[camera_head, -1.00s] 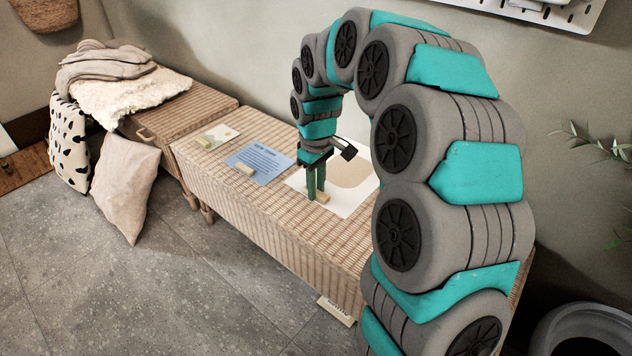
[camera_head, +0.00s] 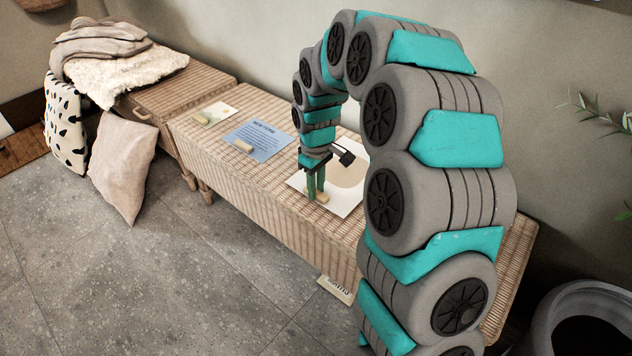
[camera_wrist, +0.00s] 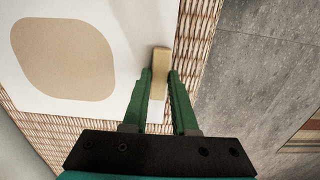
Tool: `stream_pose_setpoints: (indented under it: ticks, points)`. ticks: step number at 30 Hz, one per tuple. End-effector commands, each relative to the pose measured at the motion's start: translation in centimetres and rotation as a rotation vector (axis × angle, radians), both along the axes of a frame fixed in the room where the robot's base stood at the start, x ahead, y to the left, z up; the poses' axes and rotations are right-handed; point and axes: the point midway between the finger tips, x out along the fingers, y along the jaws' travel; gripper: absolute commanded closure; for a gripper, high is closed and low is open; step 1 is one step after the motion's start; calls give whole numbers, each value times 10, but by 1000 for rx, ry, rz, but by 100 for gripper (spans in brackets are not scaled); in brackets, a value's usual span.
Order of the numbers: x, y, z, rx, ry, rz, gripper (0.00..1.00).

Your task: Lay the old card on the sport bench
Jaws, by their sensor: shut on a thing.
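A large white card (camera_head: 341,203) with a beige rounded shape is over the near part of the wicker bench (camera_head: 275,207), and a pale wooden block (camera_head: 323,198) is at its front edge. My gripper (camera_head: 316,198) points down at that block. The wrist view shows my green fingers (camera_wrist: 160,88) on either side of the block (camera_wrist: 160,72), shut on it, with the white card (camera_wrist: 125,45) beside it. I cannot tell whether the card touches the bench. No visible writing marks which card is old.
A blue printed card (camera_head: 262,140) and a small card (camera_head: 218,111), both with blocks, lie farther left on the bench. A small label (camera_head: 336,290) is at its front, unreadable. A second bench (camera_head: 190,92) holds blankets; cushions (camera_head: 127,165) lean there. A grey pot (camera_head: 545,325) stands right.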

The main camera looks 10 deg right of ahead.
Motion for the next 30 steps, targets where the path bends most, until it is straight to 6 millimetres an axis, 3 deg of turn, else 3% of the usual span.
stream_pose_setpoints:
  ticks: [11,12,21,30]
  points:
    - [0,0,-6,0,-1,0,100]
    - [0,0,-6,0,-1,0,72]
    - [0,0,-5,0,-1,0,39]
    - [1,0,-4,0,-2,0,39]
